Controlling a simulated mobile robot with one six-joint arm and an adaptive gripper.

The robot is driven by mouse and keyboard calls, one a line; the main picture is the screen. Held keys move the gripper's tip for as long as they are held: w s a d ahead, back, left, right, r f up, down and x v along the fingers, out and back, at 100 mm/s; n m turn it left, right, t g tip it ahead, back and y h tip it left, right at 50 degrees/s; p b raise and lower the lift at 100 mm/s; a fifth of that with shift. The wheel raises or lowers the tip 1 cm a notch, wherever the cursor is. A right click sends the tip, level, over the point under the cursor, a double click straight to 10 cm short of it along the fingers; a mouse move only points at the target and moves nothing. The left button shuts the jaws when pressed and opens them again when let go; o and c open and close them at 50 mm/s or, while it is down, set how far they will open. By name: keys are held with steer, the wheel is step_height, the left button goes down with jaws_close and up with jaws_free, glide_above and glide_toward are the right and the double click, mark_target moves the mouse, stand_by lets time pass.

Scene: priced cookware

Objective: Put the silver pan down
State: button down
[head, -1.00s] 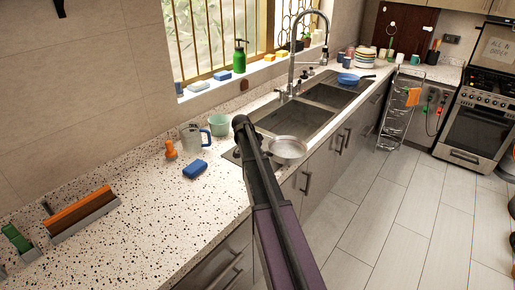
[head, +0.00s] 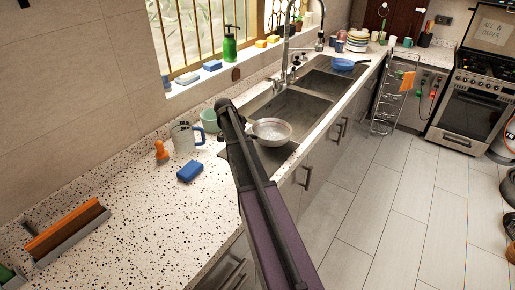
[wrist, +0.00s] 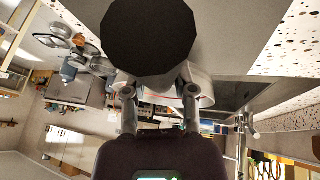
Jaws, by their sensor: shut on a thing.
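The silver pan (head: 271,131) shows in the head view just right of my arm's end, in front of the near sink basin's lower corner. It looks about level, its open side up. Whether it touches the counter or hangs above it I cannot tell. My gripper is shut on the pan. In the head view my arm hides the gripper and the pan's handle. In the wrist view my gripper's (wrist: 160,88) two fingers reach up, and a large dark round shape covers the space beyond them. A pale curved surface behind the fingers may be the pan.
A clear pitcher (head: 184,137), green bowl (head: 209,121), blue sponge (head: 190,171) and orange-handled tool (head: 161,152) stand left of my arm. The double sink (head: 290,113) and tall faucet (head: 287,50) lie beyond.

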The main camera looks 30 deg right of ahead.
stand_by(0.4)
steer(key=s+a+n+t, duration=0.1)
steer(key=s+n, duration=0.2)
steer(key=s, duration=1.7)
steer(key=shift+r+t+p, duration=0.3)
steer(key=shift+r, duration=0.05)
steer(key=shift+w+a, duration=0.1)
steer(key=w+a, duration=0.2)
steer(key=w, duration=0.5)
steer(key=w+a+f+b, duration=0.1)
steer(key=w+a, duration=0.2)
steer(key=w, duration=0.3)
steer(key=shift+w+f, duration=0.2)
steer(key=shift+w, duration=0.2)
